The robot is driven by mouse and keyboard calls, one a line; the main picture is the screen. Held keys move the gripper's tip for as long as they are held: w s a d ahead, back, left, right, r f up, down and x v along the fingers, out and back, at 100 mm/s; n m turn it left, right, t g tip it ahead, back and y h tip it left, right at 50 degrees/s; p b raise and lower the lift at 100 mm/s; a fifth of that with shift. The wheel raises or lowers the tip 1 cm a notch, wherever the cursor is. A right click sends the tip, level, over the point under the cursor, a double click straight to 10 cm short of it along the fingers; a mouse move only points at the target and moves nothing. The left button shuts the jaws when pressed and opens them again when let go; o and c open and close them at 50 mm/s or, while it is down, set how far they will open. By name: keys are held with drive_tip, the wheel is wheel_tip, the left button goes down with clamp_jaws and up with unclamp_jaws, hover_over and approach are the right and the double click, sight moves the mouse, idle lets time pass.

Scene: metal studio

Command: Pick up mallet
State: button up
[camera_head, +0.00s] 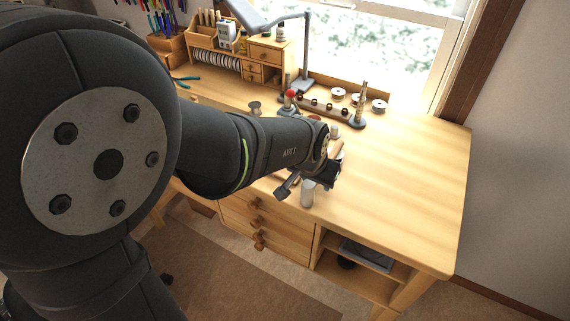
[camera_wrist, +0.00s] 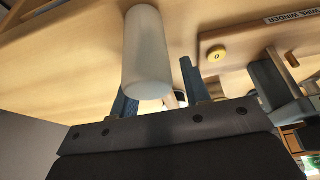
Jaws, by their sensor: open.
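My gripper (camera_head: 309,181) is over the front part of the bench, jaws apart. A pale white cylinder (camera_head: 307,194) stands by the jaws near the front edge. In the wrist view the white cylinder (camera_wrist: 147,45) looms large near my two fingers (camera_wrist: 154,78). I cannot tell whether it lies between them or beyond them, and I see no grip on it.
The wooden bench (camera_head: 415,165) is clear on the right. A lamp (camera_head: 304,60), a small drawer cabinet (camera_head: 265,57) and blue pliers (camera_head: 187,79) are at the back left.

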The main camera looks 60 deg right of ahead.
clamp_jaws()
idle(1.4)
